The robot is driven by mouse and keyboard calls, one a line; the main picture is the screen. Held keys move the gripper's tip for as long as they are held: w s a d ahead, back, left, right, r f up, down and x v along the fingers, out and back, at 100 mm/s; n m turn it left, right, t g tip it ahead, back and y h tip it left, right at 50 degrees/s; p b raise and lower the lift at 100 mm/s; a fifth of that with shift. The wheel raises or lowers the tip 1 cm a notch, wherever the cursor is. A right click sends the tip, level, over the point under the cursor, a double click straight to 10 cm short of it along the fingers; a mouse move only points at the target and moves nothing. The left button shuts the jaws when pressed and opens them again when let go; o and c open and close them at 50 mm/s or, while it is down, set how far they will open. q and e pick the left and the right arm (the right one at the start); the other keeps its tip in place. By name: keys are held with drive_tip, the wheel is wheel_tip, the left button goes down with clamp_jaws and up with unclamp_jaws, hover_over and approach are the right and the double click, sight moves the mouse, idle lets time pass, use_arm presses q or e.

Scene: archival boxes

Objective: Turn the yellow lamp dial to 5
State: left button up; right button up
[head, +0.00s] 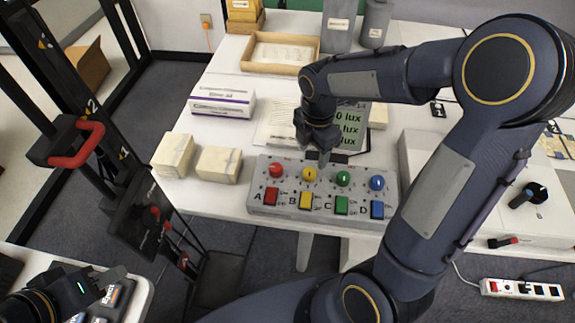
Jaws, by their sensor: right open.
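The yellow lamp dial (309,175) is a round knob on a grey control box (258,200), second from the left in a row with red (276,171), green (343,179) and blue (377,183) dials. Below them are coloured switches lettered A to D; the yellow switch (305,201) is at B. The dial's scale is too small to read. My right gripper (322,160) is open and points down, just behind and right of the yellow dial; I cannot tell whether it touches it. My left gripper (118,284) is low at the left, away from the box; its jaw gap is unclear.
A display (350,122) with green lux readings stands behind the box, partly hidden by my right arm. Two cream boxes (219,164) and a white-purple box (221,103) lie to the left. A wooden tray (246,66) is at the back. A dark lift with red handles (76,146) stands left.

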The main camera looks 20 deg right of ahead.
sight(310, 171)
drive_tip(key=shift+w+a+f, duration=0.1)
drive_tip(key=shift+w+f, duration=0.1)
drive_tip(key=shift+f, duration=0.45)
wheel_tip(310, 171, down, 7)
drive_tip(key=shift+r+b, duration=0.1)
drive_tip(key=shift+b, duration=0.2)
drive_tip(key=c, duration=1)
